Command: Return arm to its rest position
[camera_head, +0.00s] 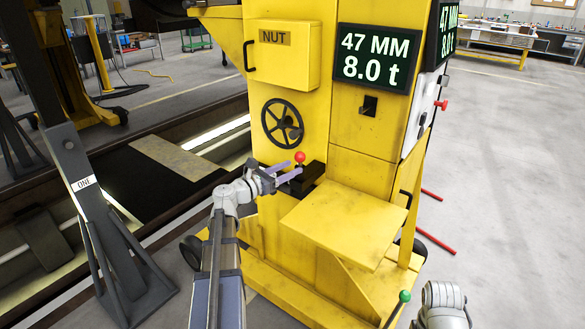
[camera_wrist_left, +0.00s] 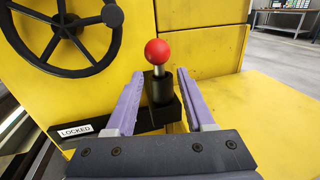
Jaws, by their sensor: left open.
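My left gripper (camera_head: 288,173) is open in front of the yellow lifting jack (camera_head: 362,150). Its two purple fingers also show in the left wrist view (camera_wrist_left: 160,100), pointing at a red-knobbed lever (camera_wrist_left: 157,52). The lever stands upright on a black block and shows between the fingertips, with gaps on both sides; I cannot tell whether the fingers reach around it. In the head view the red knob (camera_head: 300,157) is just above the fingers. A label by the black block reads LOCKED (camera_wrist_left: 75,131). Part of my right arm (camera_head: 442,303) shows at bottom right; its gripper is out of view.
A black handwheel (camera_head: 282,123) is above the lever. A yellow shelf (camera_head: 345,222) juts out to the right, with a green-knobbed lever (camera_head: 404,296) below. The display (camera_head: 374,58) reads 47 MM and 8.0 t. A grey stand (camera_head: 120,262) is at left. Open floor (camera_head: 510,200) lies right.

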